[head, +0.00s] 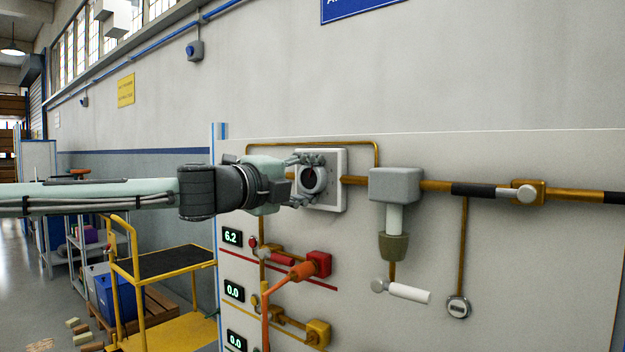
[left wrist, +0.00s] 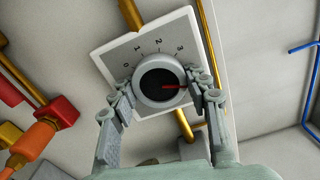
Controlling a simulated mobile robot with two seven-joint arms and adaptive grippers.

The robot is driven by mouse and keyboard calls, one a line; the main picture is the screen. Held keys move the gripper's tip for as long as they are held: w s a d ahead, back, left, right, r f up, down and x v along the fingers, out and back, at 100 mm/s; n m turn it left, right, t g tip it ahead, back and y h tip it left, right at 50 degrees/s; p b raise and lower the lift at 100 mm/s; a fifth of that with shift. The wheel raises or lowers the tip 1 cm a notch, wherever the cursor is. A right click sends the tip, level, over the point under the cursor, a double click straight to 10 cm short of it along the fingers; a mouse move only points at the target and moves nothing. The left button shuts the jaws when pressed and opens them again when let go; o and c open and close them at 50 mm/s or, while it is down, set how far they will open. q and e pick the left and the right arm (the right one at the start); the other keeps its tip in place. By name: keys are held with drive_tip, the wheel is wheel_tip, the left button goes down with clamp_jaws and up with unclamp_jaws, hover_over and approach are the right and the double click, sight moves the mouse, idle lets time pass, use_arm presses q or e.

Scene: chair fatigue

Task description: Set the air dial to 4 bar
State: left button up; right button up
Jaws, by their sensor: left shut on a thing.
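The air dial (head: 313,178) is a round grey knob with a dark face on a white square plate (head: 335,160) on the wall panel. The marks 0, 1, 2 and 3 are readable on the plate; the scale beyond 3 is hidden by that finger. My left gripper (head: 307,181) is shut on the dial, with fingers on opposite sides of it, also in the left wrist view (left wrist: 160,88). My right gripper is not in view.
A display (head: 231,237) reads 6.2, with others at 0.0 below. A grey box (head: 396,184) and brass pipes stand right of the dial. Red (head: 319,264) and yellow (head: 319,333) fittings sit below. A yellow trolley (head: 165,262) stands at the left.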

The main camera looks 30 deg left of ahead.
use_arm(q)
drive_tip(key=n, duration=0.4)
drive_tip(key=shift+r, duration=0.1)
idle(0.4)
drive_tip(key=o, duration=1.2)
